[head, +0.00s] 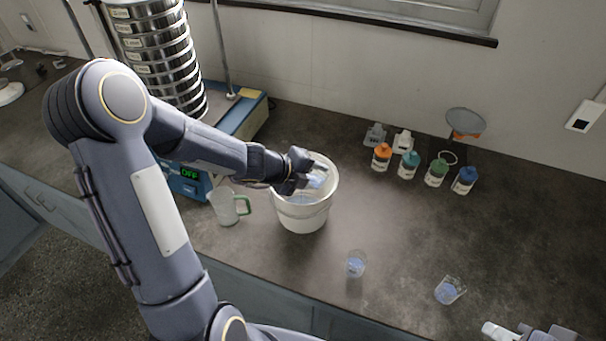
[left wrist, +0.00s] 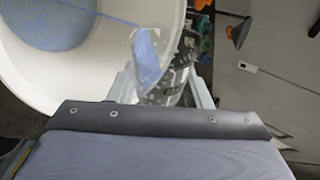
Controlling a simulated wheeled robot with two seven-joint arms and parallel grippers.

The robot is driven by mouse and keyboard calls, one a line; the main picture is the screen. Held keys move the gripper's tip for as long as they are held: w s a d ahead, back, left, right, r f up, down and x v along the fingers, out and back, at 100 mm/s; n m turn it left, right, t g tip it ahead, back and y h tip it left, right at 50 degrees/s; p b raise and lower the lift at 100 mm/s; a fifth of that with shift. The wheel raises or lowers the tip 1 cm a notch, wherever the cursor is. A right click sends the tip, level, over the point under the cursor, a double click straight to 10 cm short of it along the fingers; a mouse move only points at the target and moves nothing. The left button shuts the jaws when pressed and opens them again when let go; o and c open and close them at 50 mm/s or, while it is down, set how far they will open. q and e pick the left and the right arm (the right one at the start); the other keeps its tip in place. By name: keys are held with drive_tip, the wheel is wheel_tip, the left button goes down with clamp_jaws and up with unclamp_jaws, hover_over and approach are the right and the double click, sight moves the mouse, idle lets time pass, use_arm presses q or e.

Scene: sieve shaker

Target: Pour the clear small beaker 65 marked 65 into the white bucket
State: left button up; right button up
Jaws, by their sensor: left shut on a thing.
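The white bucket (head: 302,218) stands upright on the dark bench; in the left wrist view its wall (left wrist: 35,80) fills the left side, with blue liquid at its bottom. My left gripper (head: 312,174) is over the bucket's mouth, shut on a clear small beaker (head: 317,181). In the left wrist view the beaker (left wrist: 160,65) is tilted and holds some blue liquid. A thin blue streak runs from near its mouth into the bucket. The beaker's marking is not legible. My right gripper (head: 512,331) shows only partly at the bottom right edge.
A green-handled clear jug (head: 226,207) stands left of the bucket. Two small beakers (head: 356,263) (head: 450,290) stand towards the front right. Several coloured-cap bottles (head: 408,165) stand behind right. The sieve stack (head: 160,60) is at the back left.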

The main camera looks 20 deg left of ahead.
use_arm(q)
drive_tip(key=shift+a+r+n+h+p, duration=0.1)
drive_tip(key=shift+r+n+h+p, duration=0.35)
drive_tip(key=shift+p, duration=0.85)
idle(0.6)
drive_tip(key=shift+a+h, duration=0.1)
drive_tip(key=shift+h, duration=0.35)
idle(0.6)
